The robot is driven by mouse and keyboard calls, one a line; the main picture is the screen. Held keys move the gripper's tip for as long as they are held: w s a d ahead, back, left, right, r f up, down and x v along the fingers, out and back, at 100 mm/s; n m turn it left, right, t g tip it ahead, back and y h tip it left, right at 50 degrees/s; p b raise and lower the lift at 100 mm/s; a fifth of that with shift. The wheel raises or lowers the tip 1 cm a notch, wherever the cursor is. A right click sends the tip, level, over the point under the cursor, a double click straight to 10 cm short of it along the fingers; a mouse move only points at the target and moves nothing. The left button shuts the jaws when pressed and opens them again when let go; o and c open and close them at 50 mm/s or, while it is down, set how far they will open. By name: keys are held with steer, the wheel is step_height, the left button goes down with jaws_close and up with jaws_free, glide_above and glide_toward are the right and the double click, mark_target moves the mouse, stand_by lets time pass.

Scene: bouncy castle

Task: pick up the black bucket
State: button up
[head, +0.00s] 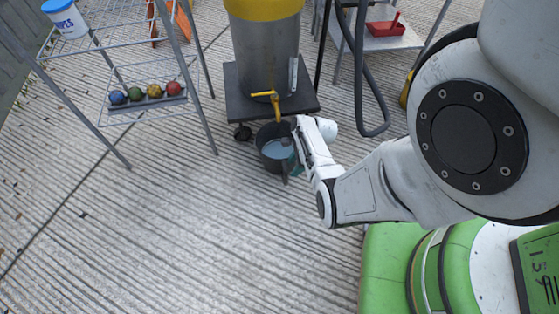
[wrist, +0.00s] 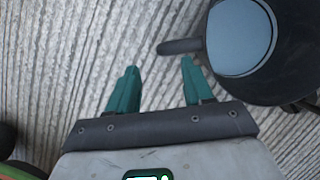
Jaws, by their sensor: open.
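The black bucket (head: 266,135) stands on the ground below the yellow tap, with blue-grey liquid inside. In the wrist view the bucket (wrist: 296,40) is at the upper right, with a dark handle (wrist: 178,46) sticking out to the left. My gripper (wrist: 158,67) is open, its two teal fingers apart and nothing between them. The handle's end lies just beyond the fingertips, nearer the right finger. In the head view my gripper (head: 290,163) is at the bucket's right side and partly covers it. I cannot tell whether they touch.
A steel drum (head: 264,45) with a yellow top stands on a dark wheeled base (head: 236,99) behind the bucket. A wire rack (head: 148,101) with several coloured balls is at the left. A grey hose (head: 371,120) hangs at the right. The ground in front is clear.

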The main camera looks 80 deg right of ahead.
steer(key=b+x, duration=0.2)
steer(key=x, duration=0.1)
steer(key=b+x, duration=0.3)
steer(key=x, duration=0.1)
steer(key=b+x, duration=0.2)
steer(key=x, duration=0.2)
steer(key=shift+d, duration=0.35)
steer(key=shift+c, duration=0.3)
jaws_close()
stand_by(0.7)
steer(key=shift+r, duration=0.1)
